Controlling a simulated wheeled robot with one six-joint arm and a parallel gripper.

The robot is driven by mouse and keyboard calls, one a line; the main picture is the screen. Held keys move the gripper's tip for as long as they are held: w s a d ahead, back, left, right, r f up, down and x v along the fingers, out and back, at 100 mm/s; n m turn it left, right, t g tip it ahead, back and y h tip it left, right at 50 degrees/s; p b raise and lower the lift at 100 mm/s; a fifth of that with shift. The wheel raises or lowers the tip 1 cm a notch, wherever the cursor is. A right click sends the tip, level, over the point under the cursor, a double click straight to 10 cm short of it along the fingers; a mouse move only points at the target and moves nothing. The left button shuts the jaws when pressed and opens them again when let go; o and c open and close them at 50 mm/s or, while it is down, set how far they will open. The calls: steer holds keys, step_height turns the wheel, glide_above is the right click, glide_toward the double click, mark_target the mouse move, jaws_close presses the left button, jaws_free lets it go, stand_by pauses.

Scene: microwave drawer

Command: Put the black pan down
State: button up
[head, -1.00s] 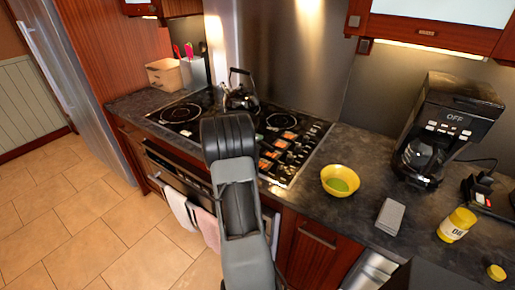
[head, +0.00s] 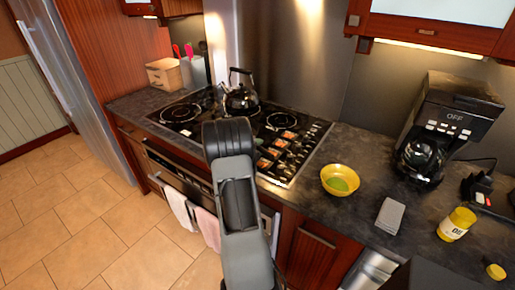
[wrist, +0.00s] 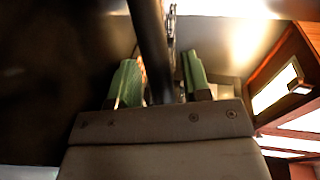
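In the wrist view, a dark bar, which looks like the handle of the black pan (wrist: 152,45), runs down between the two green fingers of my gripper (wrist: 160,80). The fingers appear shut on it, though a narrow gap seems to show on the right. A large dark, blurred area fills the left of that view; I cannot tell whether it is the pan's body. In the head view my arm stands in front of the cooktop (head: 205,107) and hides my gripper and the pan.
A black kettle (head: 240,98) stands on the cooktop, behind my arm. Bare counter (head: 350,222) lies around the bowl.

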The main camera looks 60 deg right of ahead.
steer(key=shift+o, duration=0.4)
steer(key=shift+r, duration=0.2)
steer(key=b+v, duration=0.1)
steer(key=v, duration=1)
steer(key=shift+w+a, duration=0.1)
steer(key=shift+a, duration=0.3)
steer(key=shift+a+r, duration=0.15)
steer(key=shift+a, duration=0.1)
steer(key=s+a+r+m+t+y, duration=0.1)
steer(key=a+m+y, duration=0.4)
steer(key=a+m, duration=0.7)
steer(key=s+a+r+m+t+y, duration=0.2)
steer(key=s+a+r+m+y, duration=0.1)
steer(key=a+m, duration=0.9)
steer(key=s+a+r+m+t+y, duration=0.2)
steer(key=a+m+y, duration=0.5)
steer(key=a+m, duration=0.5)
steer(key=shift+s+r+y, duration=0.3)
steer(key=shift+s+r, duration=0.35)
steer(key=shift+s, duration=0.2)
